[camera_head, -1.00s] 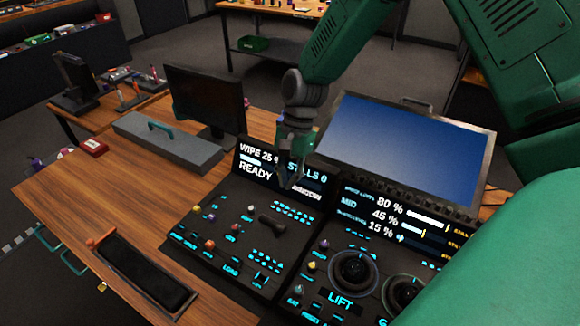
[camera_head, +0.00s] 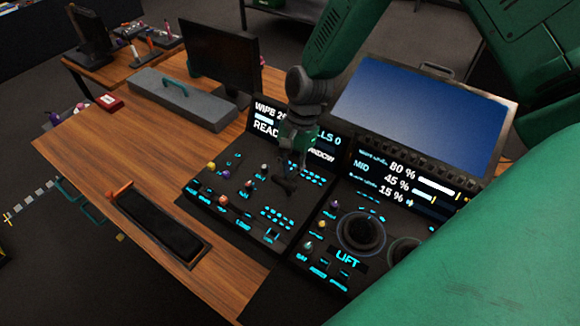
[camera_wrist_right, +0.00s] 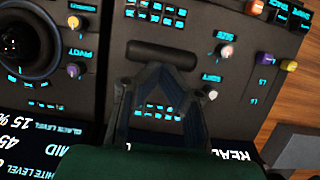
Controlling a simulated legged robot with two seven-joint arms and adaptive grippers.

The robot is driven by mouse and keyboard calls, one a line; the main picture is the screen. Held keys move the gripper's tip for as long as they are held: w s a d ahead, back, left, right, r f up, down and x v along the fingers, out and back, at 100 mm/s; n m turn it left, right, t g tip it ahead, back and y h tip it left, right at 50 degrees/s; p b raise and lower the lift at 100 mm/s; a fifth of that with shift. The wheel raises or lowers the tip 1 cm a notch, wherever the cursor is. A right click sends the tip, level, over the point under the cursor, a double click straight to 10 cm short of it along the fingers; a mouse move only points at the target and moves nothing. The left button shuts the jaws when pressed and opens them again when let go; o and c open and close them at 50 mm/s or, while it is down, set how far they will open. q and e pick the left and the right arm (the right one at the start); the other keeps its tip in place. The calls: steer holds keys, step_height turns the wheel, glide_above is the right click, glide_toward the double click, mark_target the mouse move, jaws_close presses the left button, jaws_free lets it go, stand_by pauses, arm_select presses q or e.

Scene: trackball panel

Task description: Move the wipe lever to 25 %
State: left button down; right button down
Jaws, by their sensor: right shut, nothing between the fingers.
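The wipe lever, a black rounded bar, shows in the right wrist view (camera_wrist_right: 162,54) on the dark panel between two groups of cyan-lit keys. My right gripper (camera_wrist_right: 166,72) is shut and empty, its fingertips close beside the bar; I cannot tell whether they touch it. In the head view my right gripper (camera_head: 284,184) reaches down over the lever's place and largely hides the bar. My left gripper is not in view.
Small coloured knobs (camera_head: 222,200) stand to the left of the lever's place. A large black trackball (camera_head: 360,230) is to the right. A blue-screened monitor (camera_head: 415,115) stands behind the panel. A grey box (camera_head: 185,100) and bare wood lie to the left.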

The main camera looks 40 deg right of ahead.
steer(key=shift+s+a, duration=0.15)
steer(key=shift+a, duration=0.1)
steer(key=shift+f, duration=0.1)
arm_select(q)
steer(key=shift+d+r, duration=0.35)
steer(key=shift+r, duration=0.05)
arm_select(e)
steer(key=shift+d+f, duration=0.1)
steer(key=shift+d, duration=0.2)
